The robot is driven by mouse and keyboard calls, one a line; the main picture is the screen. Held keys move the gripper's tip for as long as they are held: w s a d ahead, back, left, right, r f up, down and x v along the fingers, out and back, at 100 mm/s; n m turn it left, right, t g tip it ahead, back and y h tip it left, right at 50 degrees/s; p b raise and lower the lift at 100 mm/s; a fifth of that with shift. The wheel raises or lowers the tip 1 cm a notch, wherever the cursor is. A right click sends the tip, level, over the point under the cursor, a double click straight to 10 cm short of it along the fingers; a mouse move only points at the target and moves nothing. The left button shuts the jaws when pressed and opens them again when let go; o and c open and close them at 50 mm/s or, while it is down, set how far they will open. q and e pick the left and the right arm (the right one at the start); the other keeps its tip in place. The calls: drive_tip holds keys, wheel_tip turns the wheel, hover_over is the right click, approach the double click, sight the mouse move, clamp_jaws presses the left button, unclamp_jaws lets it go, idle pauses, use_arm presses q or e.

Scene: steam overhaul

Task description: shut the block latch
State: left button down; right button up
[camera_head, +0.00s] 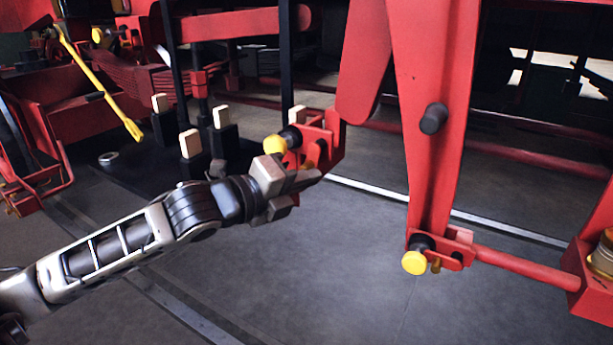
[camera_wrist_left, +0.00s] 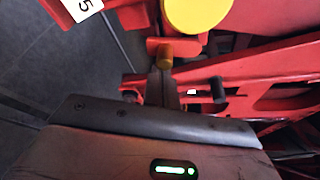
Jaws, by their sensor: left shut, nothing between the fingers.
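My left gripper (camera_head: 300,184) is shut and empty, close below the red bracket (camera_head: 318,130) with a yellow knob (camera_head: 275,145). In the left wrist view, its narrow dark fingers (camera_wrist_left: 162,88) end close to a small brass-coloured peg (camera_wrist_left: 165,54); I cannot tell whether they touch. The yellow knob also shows there (camera_wrist_left: 198,10), above the peg. A second yellow knob (camera_head: 414,263) with a small brass peg (camera_head: 436,266) sits on the lower end of the red hanger (camera_head: 433,150). Which part is the block latch is not clear. My right gripper is not in view.
A yellow lever (camera_head: 100,85) hangs at the upper left. A red rod (camera_head: 525,266) runs right from the hanger. The grey floor (camera_head: 330,280) in front is clear.

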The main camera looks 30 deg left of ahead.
use_arm(q)
drive_tip(key=shift+a+m, duration=0.15)
drive_tip(key=shift+m, duration=0.15)
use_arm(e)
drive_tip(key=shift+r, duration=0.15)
use_arm(q)
drive_tip(key=shift+a+r+m+g+y+p, duration=0.25)
drive_tip(key=shift+a+m+y+p, duration=0.3)
drive_tip(key=shift+m+p, duration=0.55)
drive_tip(key=shift+a+r+m+g+y+p, duration=0.2)
drive_tip(key=shift+a+m+y+p, duration=0.4)
drive_tip(key=shift+m+p, duration=0.5)
drive_tip(key=shift+a+r+m+g+y+p, duration=0.2)
drive_tip(key=shift+a+m+y+p, duration=0.35)
drive_tip(key=shift+m+p, duration=0.55)
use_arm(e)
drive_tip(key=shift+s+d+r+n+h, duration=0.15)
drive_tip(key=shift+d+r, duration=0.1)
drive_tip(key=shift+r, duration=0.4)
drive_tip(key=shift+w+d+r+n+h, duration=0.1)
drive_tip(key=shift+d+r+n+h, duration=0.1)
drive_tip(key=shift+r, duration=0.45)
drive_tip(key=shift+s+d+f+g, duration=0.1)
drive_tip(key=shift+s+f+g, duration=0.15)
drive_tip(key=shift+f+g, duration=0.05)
